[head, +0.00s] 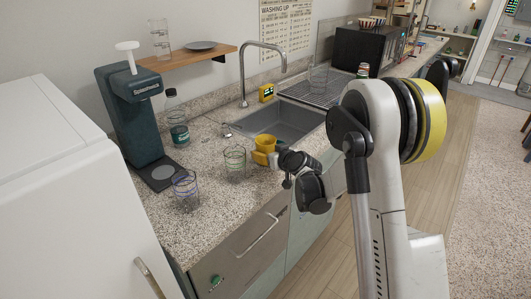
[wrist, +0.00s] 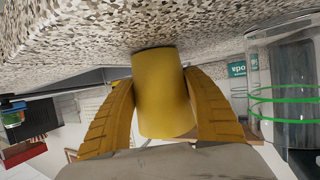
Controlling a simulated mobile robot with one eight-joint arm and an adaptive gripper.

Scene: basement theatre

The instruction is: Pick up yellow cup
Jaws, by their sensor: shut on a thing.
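The yellow cup (head: 265,143) stands near the front edge of the speckled counter, just in front of the sink. My gripper (head: 272,157) reaches it from the right in the head view. In the wrist view the yellow cup (wrist: 161,95) fills the space between the two yellow fingers of my gripper (wrist: 162,100), which are shut on its sides. One end of the cup meets or nearly meets the counter (wrist: 200,30); I cannot tell whether there is a gap.
A green-ringed glass (head: 235,163) stands just left of the cup and shows close by in the wrist view (wrist: 285,100). A blue-ringed glass (head: 187,190), a bottle (head: 176,120) and a green machine (head: 130,115) stand further left. The sink (head: 285,122) and faucet (head: 243,75) are behind.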

